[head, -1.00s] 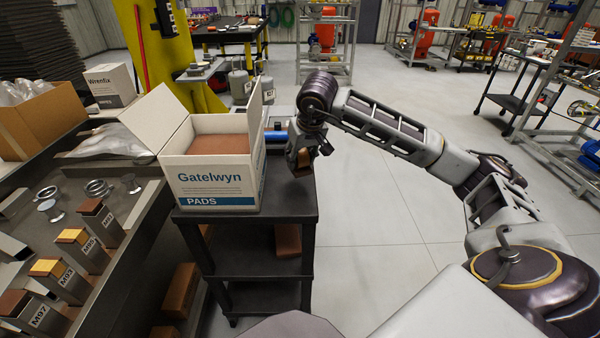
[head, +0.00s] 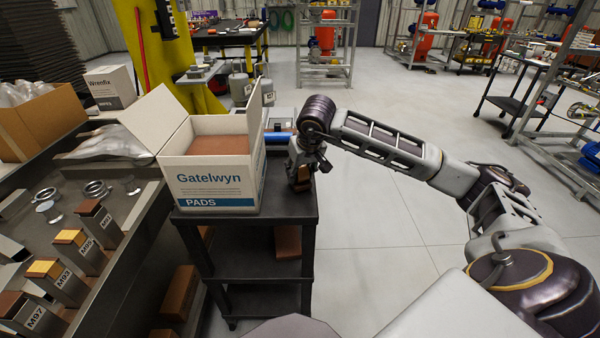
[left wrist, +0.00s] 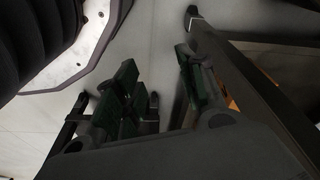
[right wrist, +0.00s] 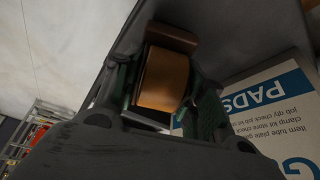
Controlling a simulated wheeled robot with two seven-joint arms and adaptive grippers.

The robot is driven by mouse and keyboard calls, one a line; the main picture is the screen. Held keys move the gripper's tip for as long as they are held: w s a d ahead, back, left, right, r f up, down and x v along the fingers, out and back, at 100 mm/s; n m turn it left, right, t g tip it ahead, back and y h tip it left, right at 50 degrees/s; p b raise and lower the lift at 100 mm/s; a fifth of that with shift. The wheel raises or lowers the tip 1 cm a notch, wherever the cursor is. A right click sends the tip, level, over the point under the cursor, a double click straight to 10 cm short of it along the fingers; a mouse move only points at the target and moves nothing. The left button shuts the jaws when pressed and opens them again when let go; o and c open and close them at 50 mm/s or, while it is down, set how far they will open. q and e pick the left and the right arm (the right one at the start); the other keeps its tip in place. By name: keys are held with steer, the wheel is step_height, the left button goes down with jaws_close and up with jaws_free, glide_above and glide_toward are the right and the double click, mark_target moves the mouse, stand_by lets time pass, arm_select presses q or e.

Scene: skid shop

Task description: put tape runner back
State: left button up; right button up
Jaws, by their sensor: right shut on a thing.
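My right gripper (head: 300,173) is shut on a brown and orange thing with a rounded front, likely the tape runner (right wrist: 165,78). In the right wrist view it sits between the fingers, partly hidden by them. In the head view the gripper hangs over the right part of the dark cart's top (head: 285,205), just right of the white Gatelwyn PADS box (head: 213,187). Whether the held thing touches the cart top, I cannot tell. My left gripper (left wrist: 160,88) is out of the head view; its fingers stand apart with nothing between them.
The open box holds a brown pad stack (head: 218,145). A blue cylinder (head: 279,136) lies behind my right gripper. Floor right of the cart is clear.

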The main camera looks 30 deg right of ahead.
steer(key=shift+f, duration=0.25)
steer(key=o, duration=1)
arm_select(q)
steer(key=shift+w+d+r, duration=0.2)
steer(key=shift+w+r, duration=0.05)
steer(key=shift+r, duration=0.3)
arm_select(e)
steer(key=shift+o, duration=0.2)
arm_select(q)
steer(key=shift+s+f, duration=0.1)
steer(key=shift+s, duration=0.05)
